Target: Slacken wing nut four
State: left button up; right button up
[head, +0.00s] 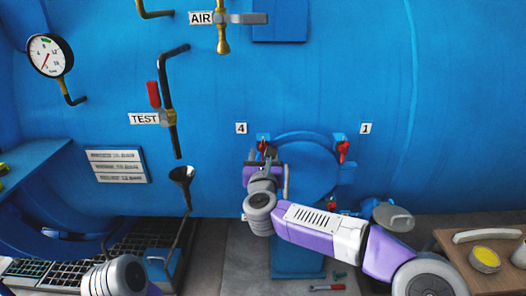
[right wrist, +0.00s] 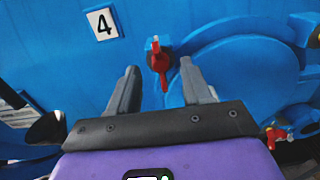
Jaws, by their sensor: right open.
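Wing nut four is red and sits on a bolt beside the label 4 (head: 241,128). In the right wrist view wing nut four (right wrist: 161,68) hangs with its long wing pointing down, and the label 4 (right wrist: 102,23) is up and left of it. My right gripper (right wrist: 159,68) is open, with one finger on each side of the nut in the picture; no contact shows. In the head view the right gripper (head: 265,158) is in front of the round blue door (head: 310,172) and hides part of the nut's surroundings. My left gripper is out of view.
Wing nut one (head: 343,151) is at the door's upper right, and another red nut (head: 332,205) is lower down. A funnel (head: 182,176) and TEST valve (head: 168,118) stand left. A wooden table (head: 450,238) is at the right.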

aim_at(263, 148)
jog(key=shift+w, duration=1.85)
jog(key=shift+c, duration=0.3)
grip_shut()
